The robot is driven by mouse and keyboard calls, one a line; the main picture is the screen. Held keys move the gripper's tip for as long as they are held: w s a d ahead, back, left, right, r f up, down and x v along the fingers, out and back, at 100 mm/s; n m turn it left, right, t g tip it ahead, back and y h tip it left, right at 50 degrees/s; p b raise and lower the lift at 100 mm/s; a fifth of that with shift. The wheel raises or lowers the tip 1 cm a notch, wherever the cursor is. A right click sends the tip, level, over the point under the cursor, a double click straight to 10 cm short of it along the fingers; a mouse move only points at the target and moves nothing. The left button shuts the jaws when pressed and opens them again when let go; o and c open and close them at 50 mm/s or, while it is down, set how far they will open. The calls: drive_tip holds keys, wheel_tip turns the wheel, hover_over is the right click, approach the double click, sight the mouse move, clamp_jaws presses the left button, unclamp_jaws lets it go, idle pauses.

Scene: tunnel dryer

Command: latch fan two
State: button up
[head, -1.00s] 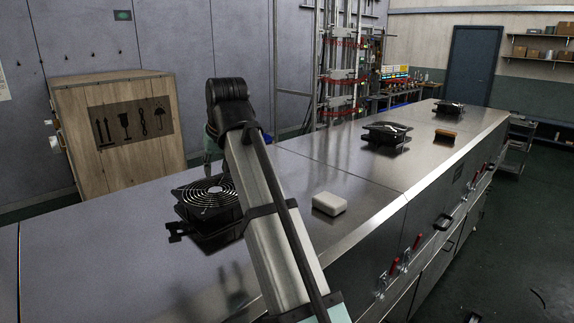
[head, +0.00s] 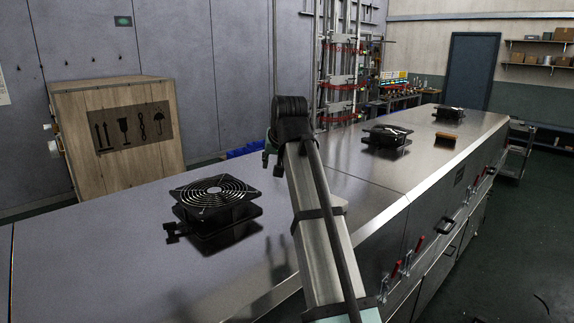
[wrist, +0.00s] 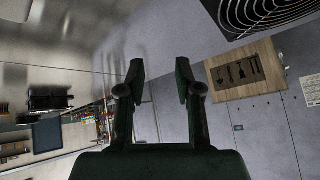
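Three black fans stand in a row on the steel dryer top (head: 110,245). The nearest fan (head: 213,192) has a round wire grille and a small black bracket (head: 175,232) at its left corner. The middle fan (head: 386,138) sits farther along, and the third fan (head: 448,113) is near the far end. Latch details on the farther two are too small to tell. My gripper (head: 270,152) is mostly hidden behind my arm, between the nearest and middle fans. In the wrist view my gripper (wrist: 160,82) is open and empty, with a fan grille (wrist: 264,12) at the upper right.
A brown block (head: 446,137) lies by the middle fan. A pale block (head: 341,205) is mostly hidden behind my arm. Red-handled clamps (head: 395,271) and black handles line the dryer's side. A wooden crate (head: 118,130) stands behind at left.

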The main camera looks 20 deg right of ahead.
drive_tip(key=shift+w+d+f+m, duration=0.15)
drive_tip(key=shift+d+m, duration=0.1)
drive_tip(key=shift+d, duration=0.65)
drive_tip(key=shift+w+d+f+m, duration=0.15)
drive_tip(key=shift+d+m, duration=0.1)
drive_tip(key=shift+d, duration=0.65)
